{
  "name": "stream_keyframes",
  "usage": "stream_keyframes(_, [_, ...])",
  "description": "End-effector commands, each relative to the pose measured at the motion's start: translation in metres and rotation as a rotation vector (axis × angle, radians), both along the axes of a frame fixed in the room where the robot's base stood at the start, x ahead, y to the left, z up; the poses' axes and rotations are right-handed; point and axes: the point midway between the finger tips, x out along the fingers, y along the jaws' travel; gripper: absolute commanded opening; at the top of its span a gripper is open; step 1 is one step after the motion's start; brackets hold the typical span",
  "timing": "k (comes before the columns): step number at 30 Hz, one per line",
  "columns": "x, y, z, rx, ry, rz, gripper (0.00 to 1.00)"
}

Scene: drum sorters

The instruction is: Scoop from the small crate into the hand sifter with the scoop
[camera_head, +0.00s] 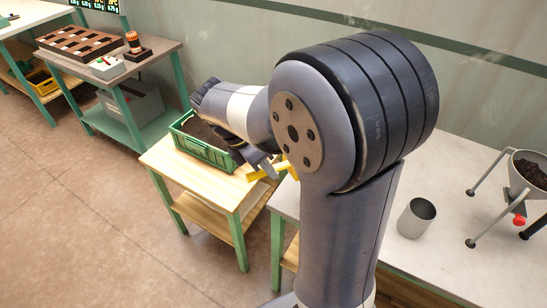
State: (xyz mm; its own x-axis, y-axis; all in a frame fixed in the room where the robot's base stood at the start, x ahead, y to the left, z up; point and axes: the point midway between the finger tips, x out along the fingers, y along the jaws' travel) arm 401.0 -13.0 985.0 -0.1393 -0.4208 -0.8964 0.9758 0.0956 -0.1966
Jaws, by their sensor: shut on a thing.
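The small crate (190,152) is green and stands on a small wooden-topped table left of centre, with dark material in it. My gripper (267,170) is at the crate's right end and slightly in front, partly hidden by my arm. It is shut on a yellow piece (286,168), which looks like the handle of the scoop. The scoop's bowl cannot be made out, so I cannot tell whether it holds anything.
A grey metal cup (417,218) stands on the pale bench (370,240) at right. A funnel-like hopper (520,192) on legs, with dark material, is at the far right. A green-legged bench (140,50) with a brown compartment tray (80,42) stands at back left. The front-left floor is clear.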

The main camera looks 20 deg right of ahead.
Motion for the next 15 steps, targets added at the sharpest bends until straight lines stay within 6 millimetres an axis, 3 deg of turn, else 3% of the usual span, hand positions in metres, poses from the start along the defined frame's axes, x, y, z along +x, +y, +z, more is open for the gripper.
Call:
stream_keyframes(1, [0.000, 0.004, -0.014, -0.042, 0.000, 0.008, 0.00])
stream_keyframes(5, [-0.001, 0.008, -0.033, -0.148, -0.010, 0.007, 0.00])
stream_keyframes(9, [0.000, 0.008, -0.006, -0.220, -0.020, 0.002, 0.00])
stream_keyframes(15, [0.000, 0.007, 0.007, -0.294, -0.027, 0.000, 0.00])
